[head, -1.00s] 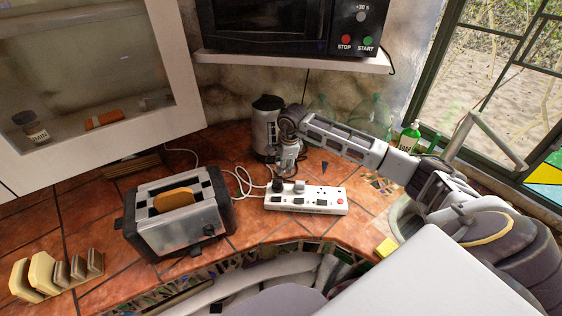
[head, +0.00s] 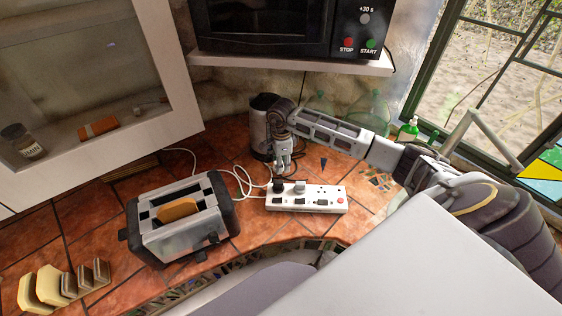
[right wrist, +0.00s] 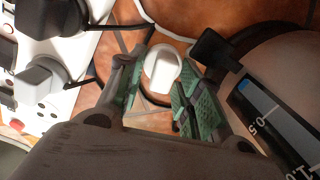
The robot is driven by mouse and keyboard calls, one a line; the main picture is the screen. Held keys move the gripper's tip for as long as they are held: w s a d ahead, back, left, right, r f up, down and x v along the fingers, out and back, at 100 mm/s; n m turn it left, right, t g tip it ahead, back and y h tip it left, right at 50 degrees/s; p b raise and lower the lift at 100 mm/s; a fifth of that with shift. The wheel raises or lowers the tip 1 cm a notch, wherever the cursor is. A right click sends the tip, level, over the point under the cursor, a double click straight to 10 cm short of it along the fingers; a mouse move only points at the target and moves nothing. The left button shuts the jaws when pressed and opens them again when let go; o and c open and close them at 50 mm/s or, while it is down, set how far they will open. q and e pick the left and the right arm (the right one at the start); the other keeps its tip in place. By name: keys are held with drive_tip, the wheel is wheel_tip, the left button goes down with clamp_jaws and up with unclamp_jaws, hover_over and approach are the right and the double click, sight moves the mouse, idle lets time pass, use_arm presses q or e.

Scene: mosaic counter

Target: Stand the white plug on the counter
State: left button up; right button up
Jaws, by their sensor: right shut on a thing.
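The white plug (right wrist: 162,68) shows between the green-padded fingers of my right gripper (right wrist: 160,92) in the right wrist view. The gripper is shut on it. In the head view my right gripper (head: 283,165) points down just behind the left end of the white power strip (head: 312,205), in front of the kettle. The plug is too small and covered there to make out clearly. I cannot tell whether its base touches the tiled counter (head: 250,225). My left gripper is not in view.
The power strip holds a black plug (head: 278,186) and a grey plug (head: 300,187). A kettle (head: 262,125) stands close behind the gripper. A toaster (head: 183,222) stands left, with white cables between. A green bottle (head: 408,130) stands at right.

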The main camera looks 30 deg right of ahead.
drive_tip(key=shift+f, duration=0.65)
drive_tip(key=shift+s+d, duration=0.1)
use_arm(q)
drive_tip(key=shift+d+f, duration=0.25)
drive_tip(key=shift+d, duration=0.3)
use_arm(e)
drive_tip(key=shift+r, duration=0.1)
drive_tip(key=o, duration=1)
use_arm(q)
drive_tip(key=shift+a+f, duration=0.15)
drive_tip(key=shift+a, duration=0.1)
use_arm(e)
drive_tip(key=shift+o, duration=0.2)
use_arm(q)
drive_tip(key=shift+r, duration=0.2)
